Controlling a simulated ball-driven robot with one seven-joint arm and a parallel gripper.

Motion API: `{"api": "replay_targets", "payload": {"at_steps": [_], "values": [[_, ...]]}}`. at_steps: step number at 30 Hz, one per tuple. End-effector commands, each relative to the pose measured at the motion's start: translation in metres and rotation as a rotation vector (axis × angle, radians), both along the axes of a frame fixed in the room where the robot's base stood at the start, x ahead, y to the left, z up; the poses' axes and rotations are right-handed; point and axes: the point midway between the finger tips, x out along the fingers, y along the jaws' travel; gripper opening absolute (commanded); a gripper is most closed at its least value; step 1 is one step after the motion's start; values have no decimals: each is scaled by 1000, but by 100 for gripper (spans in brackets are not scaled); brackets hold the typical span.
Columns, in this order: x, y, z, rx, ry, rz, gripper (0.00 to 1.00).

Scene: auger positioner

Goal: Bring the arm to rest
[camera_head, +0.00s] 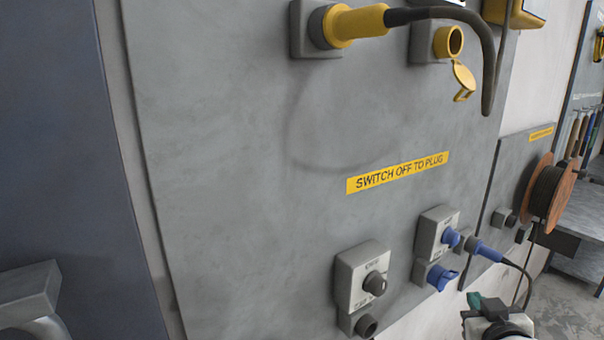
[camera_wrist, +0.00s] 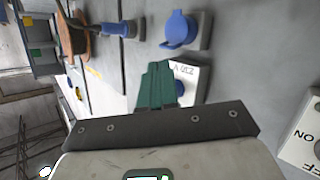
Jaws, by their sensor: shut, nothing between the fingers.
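My gripper (camera_head: 474,299) shows at the lower right of the head view, below the blue plug and socket. In the wrist view its green fingers (camera_wrist: 157,72) are together with nothing between them. Beyond them is a white switch box with a blue knob (camera_wrist: 179,88). The same blue knob (camera_head: 451,237) shows in the head view. How far the fingers are from the panel I cannot tell. Most of my arm is outside the head view.
A grey wall panel (camera_head: 240,130) carries a yellow plug (camera_head: 358,23) with a hanging black cable, an open yellow socket (camera_head: 448,41), a grey rotary switch (camera_head: 362,283) and a blue capped socket (camera_head: 440,277). A blue plug (camera_head: 486,250) with cable and a cable reel (camera_head: 549,192) are at right.

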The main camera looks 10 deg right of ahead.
Motion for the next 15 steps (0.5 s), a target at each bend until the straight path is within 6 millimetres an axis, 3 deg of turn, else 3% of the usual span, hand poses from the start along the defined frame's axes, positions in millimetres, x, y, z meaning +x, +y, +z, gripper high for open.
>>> {"api": "replay_targets", "payload": {"at_steps": [1, 6, 8, 12, 15], "values": [[-12, 17, -34, 54, 81, 18, 0], [-66, 65, -126, 214, 355, 62, 0], [-91, 82, -155, 263, 458, 79, 0], [-159, 117, -211, 356, 705, 114, 0], [-208, 135, -237, 403, 868, 132, 0]]}}
